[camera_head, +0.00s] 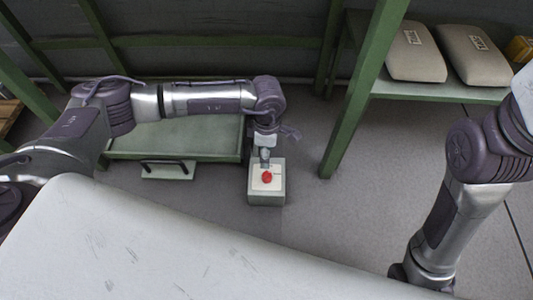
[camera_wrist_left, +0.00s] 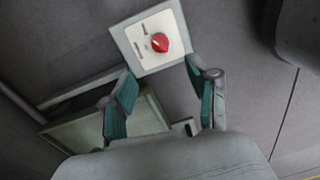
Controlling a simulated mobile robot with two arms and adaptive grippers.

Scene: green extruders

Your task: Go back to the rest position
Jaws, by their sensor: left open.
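My left gripper (camera_head: 265,158) reaches down over a box with a red knob (camera_head: 267,177) on its white top plate (camera_head: 255,185). In the left wrist view the two teal-padded fingers (camera_wrist_left: 163,85) are spread apart with nothing between them. The red knob (camera_wrist_left: 160,43) and its white plate (camera_wrist_left: 142,58) lie beyond the fingertips there, apart from them. My right arm comes down at the right of the head view; its gripper does not show.
A green tray-like unit (camera_head: 175,140) with a black handle stands left of the box. A green post (camera_head: 362,90) and a shelf (camera_head: 445,91) with two grey sacks (camera_head: 415,52) stand to the right. Grey floor (camera_head: 335,225) lies open between the box and my right arm.

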